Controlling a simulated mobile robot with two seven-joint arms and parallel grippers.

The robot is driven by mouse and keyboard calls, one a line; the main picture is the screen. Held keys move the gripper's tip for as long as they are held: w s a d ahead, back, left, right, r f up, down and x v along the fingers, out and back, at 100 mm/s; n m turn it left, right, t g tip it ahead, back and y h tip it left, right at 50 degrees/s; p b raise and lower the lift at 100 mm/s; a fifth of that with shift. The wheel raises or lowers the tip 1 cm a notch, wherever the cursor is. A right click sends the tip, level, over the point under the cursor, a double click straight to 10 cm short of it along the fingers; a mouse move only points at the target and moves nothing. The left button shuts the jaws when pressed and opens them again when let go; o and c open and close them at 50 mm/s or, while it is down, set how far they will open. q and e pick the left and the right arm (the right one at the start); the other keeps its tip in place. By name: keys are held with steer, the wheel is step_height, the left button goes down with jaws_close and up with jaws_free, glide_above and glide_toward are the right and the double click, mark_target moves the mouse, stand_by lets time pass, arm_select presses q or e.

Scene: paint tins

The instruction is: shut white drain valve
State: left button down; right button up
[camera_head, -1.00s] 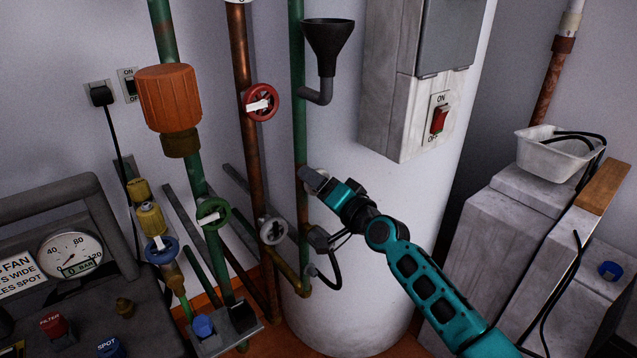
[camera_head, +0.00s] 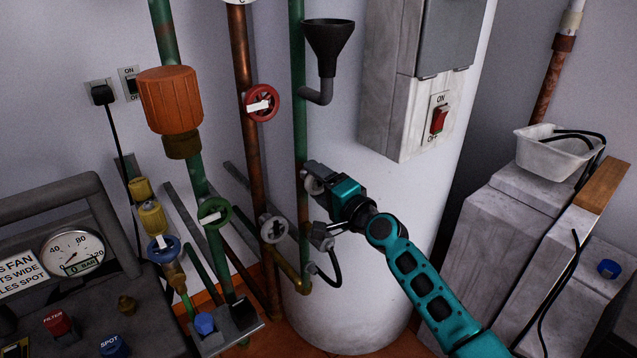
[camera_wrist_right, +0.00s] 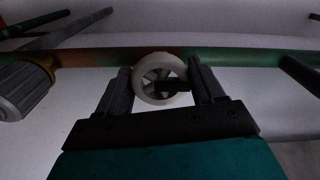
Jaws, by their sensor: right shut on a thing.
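A white handwheel valve (camera_wrist_right: 163,66) sits on the thin green and rust pipe in front of the white tank. It also shows in the head view (camera_head: 313,186), partly hidden by my gripper. My right gripper (camera_wrist_right: 162,84) is shut on this wheel, with one finger on each side of its rim. In the head view my right gripper (camera_head: 314,180) reaches the pipe from the right. A similar grey-white wheel (camera_head: 272,229) sits lower left on the copper pipe, clear of the gripper. My left gripper is not in view.
A red wheel (camera_head: 262,103), a green wheel (camera_head: 214,213) and a blue wheel (camera_head: 162,249) sit on nearby pipes. A black funnel (camera_head: 327,42) and a grey switch box (camera_head: 400,85) are above the gripper. A black cable (camera_head: 330,273) loops below it.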

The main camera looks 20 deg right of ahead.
steer(key=shift+f, duration=0.1)
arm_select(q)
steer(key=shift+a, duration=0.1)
arm_select(e)
steer(key=o, duration=1)
steer(key=shift+s, duration=0.25)
arm_select(q)
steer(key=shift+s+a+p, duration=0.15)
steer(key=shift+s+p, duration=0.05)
steer(key=shift+p, duration=0.2)
arm_select(e)
steer(key=v, duration=1.2)
steer(key=shift+s, duration=0.2)
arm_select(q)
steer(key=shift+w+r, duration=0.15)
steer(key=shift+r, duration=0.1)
arm_select(e)
steer(key=shift+d, duration=0.15)
